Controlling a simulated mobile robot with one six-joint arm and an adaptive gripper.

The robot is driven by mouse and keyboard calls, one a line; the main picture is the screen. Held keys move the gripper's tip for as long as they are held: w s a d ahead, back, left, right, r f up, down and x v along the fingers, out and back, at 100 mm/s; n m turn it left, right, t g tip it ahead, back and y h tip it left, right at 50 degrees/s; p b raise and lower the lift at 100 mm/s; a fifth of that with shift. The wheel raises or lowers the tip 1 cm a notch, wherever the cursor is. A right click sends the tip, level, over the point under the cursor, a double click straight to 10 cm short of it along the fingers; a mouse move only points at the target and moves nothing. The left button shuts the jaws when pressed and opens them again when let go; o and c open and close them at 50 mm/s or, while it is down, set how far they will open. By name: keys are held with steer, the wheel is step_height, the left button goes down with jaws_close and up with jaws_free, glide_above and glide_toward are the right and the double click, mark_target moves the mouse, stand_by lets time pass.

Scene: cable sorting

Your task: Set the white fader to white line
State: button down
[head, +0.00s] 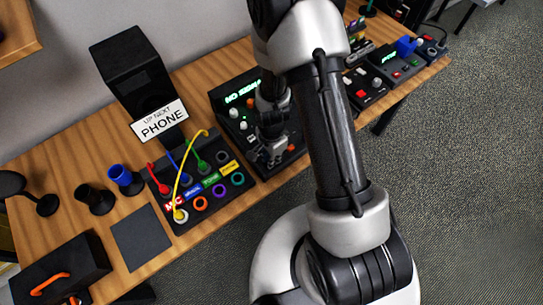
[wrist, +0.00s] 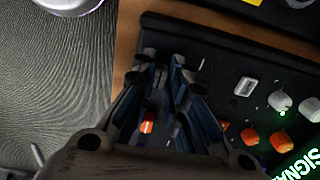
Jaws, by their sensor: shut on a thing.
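The black mixer panel (head: 230,101) stands on the wooden table; it also shows in the wrist view (wrist: 215,60). My gripper (head: 272,150) is down over its front part. In the wrist view my gripper (wrist: 163,70) has its fingertips close together on a small pale piece, the white fader (wrist: 159,77), which the fingers mostly hide. An orange-red cap (wrist: 148,127) shows between the fingers, nearer the palm.
White knobs (wrist: 280,101) and orange knobs (wrist: 250,136) stand right of my fingers, with a pale rectangular switch (wrist: 245,87). A cable box (head: 205,205) with coloured plugs lies left of the mixer. More devices (head: 385,65) stand further right.

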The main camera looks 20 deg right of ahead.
steer(key=w, duration=0.1)
steer(key=w+a, duration=0.1)
steer(key=w, duration=0.2)
steer(key=shift+w+a, duration=0.15)
steer(key=shift+a, duration=0.1)
steer(key=c, duration=1.6)
jaws_free()
step_height(320, 180, up, 12)
